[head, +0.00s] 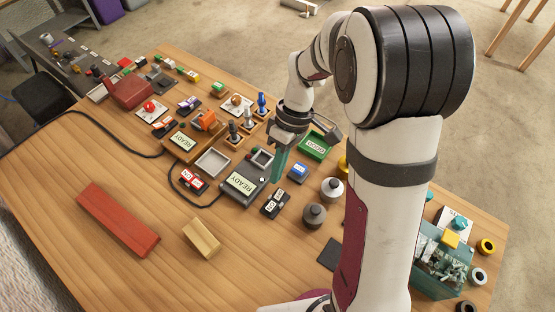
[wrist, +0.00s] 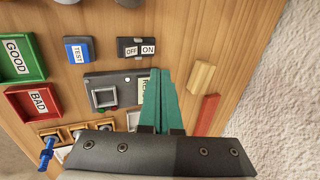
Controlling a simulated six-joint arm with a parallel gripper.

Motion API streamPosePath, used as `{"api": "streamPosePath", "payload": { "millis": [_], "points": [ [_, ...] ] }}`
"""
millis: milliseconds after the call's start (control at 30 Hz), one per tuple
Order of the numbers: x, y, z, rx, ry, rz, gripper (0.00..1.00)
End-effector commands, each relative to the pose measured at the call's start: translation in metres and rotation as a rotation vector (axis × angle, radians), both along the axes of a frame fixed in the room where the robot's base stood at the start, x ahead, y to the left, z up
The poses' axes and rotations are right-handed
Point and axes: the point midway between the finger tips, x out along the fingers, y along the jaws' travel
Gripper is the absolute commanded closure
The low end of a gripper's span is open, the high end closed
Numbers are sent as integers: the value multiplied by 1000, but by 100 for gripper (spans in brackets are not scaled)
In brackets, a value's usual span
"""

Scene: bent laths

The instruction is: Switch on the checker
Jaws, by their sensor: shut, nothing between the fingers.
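The checker is a grey box (head: 252,189) with a square recess and a screen reading READY; in the wrist view (wrist: 98,79) my fingers partly hide its screen. A dark OFF/ON switch (head: 274,204) stands in front of it; its labels read clearly in the wrist view (wrist: 129,42). I cannot tell which side is pressed. A blue TEST button (head: 297,171) sits right of the checker, also in the wrist view (wrist: 78,50). My gripper (head: 276,179) is shut and empty, its teal fingers pointing down by the checker; they also show in the wrist view (wrist: 162,75).
A green GOOD tray (wrist: 18,57) and a red BAD tray (wrist: 35,101) lie beside the checker. A red block (head: 118,220) and a wooden block (head: 201,238) lie at front left. Grey weights (head: 314,214) stand right.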

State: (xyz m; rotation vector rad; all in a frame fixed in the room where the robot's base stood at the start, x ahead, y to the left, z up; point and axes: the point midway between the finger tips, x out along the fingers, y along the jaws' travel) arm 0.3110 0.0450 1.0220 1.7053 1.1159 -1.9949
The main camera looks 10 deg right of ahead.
Motion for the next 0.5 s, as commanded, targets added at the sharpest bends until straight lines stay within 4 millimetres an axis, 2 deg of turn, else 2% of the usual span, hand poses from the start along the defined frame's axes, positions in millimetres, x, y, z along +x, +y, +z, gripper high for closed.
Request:
{"api": "streamPosePath", "payload": {
  "millis": [100,200,500],
  "points": [
    [1,0,21,0,-3,0,100],
    [1,0,32,0,-2,1,100],
    [1,-1,38,0,0,0,100]
  ]
}}
